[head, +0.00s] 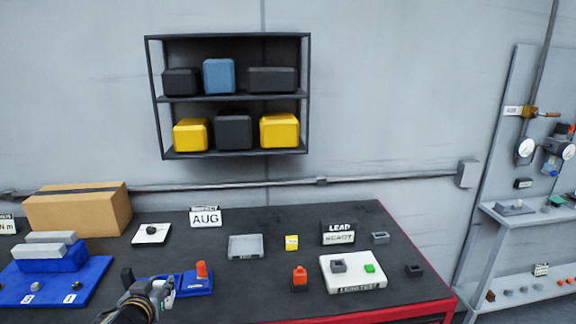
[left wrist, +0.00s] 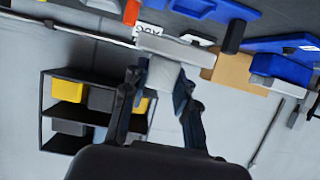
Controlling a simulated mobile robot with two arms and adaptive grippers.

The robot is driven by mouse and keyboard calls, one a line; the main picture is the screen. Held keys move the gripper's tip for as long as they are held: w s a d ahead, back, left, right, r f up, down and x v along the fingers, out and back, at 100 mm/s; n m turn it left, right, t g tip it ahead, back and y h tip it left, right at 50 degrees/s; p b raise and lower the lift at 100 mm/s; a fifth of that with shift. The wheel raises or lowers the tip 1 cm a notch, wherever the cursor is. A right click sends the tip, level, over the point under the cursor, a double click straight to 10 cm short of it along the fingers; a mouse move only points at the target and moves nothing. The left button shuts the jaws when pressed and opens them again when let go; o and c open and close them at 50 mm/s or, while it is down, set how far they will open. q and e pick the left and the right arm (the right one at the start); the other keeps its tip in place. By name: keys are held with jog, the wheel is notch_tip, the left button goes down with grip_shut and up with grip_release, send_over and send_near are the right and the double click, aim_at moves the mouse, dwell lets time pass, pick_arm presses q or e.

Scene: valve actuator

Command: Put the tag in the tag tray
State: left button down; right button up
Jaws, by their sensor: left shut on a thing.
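My left gripper (head: 160,289) is low at the front left of the dark bench in the head view, beside the blue fixture. In the left wrist view its fingers (left wrist: 160,80) are shut on a pale grey-white flat piece (left wrist: 163,74), seemingly the tag. A wider grey edge shows at that piece's far end. A shallow grey tray (head: 245,246), which looks like the tag tray, lies on the bench right of and beyond the gripper. I cannot read a label on it. My right gripper is out of view.
An AUG sign (head: 205,217), a yellow block (head: 291,243), an orange bottle-like part (head: 299,277) and a white LEAK TEST plate (head: 341,283) stand around. A cardboard box (head: 78,210) is back left.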

pick_arm(q)
jog(key=s+d+f+m+h+b, duration=0.1)
jog(key=s+d+f+b, duration=0.3)
jog(key=s+d, duration=0.3)
jog(key=s+d+f+h+b, duration=0.1)
jog(key=s+d+f+b, duration=0.2)
jog(key=s+d+b, duration=0.3)
jog(key=shift+s+d+f+m+h, duration=0.35)
jog(key=shift+s+d, duration=0.2)
jog(key=shift+d, duration=0.3)
